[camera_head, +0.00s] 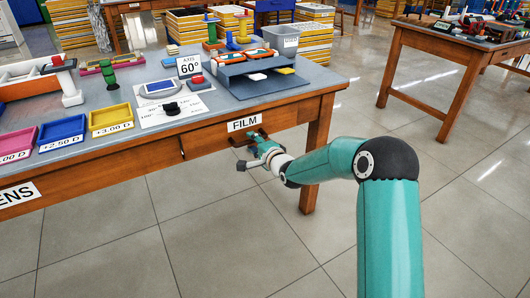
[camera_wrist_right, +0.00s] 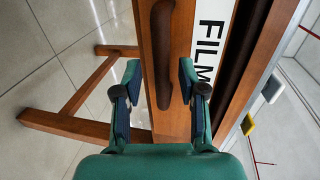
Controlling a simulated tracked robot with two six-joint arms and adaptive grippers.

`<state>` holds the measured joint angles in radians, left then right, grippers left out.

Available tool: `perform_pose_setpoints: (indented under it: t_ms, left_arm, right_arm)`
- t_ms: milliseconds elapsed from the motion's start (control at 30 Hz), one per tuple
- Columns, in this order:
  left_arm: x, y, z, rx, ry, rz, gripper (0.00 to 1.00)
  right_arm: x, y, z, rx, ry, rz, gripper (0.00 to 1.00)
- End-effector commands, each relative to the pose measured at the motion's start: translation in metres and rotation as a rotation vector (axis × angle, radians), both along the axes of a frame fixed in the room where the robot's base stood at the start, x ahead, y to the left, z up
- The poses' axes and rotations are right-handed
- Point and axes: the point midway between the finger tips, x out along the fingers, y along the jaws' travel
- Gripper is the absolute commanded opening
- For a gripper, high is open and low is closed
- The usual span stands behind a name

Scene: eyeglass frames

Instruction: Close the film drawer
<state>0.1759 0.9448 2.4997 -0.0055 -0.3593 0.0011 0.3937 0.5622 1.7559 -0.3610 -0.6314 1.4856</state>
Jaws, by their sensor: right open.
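The film drawer (camera_head: 212,142) is in the front of the wooden table, under a white FILM label (camera_head: 245,124). In the right wrist view the label (camera_wrist_right: 209,38) lies beside the drawer's brown bar handle (camera_wrist_right: 162,40). A dark band runs between the label and the table's edge; I cannot tell exactly how far the drawer stands out. My right gripper (camera_head: 254,148) is at the drawer front. In the wrist view the gripper (camera_wrist_right: 160,70) is open, with one finger on each side of the handle. Contact is unclear. My left gripper is not in view.
The tabletop (camera_head: 225,110) holds a grey stand (camera_head: 262,88), colored trays (camera_head: 110,117) and a 60° sign (camera_head: 189,66). A table leg (camera_head: 315,150) stands right of the drawer. The tiled floor (camera_head: 130,235) in front is clear. Another table (camera_head: 455,42) stands at right.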

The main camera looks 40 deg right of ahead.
Motion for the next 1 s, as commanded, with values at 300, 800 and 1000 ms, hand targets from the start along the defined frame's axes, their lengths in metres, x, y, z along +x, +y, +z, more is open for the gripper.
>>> perform_pose_setpoints:
  t_ms: [300,800,1000]
  left_arm:
    - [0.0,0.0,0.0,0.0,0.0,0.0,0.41]
    - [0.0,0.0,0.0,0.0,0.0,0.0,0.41]
    - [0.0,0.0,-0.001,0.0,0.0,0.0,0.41]
  right_arm:
    - [-0.06,0.006,0.012,-0.001,0.001,-0.002,0.41]
    - [-0.099,0.012,0.018,0.0,0.002,-0.001,0.41]
    - [-0.099,0.012,0.018,0.0,0.002,-0.001,0.41]
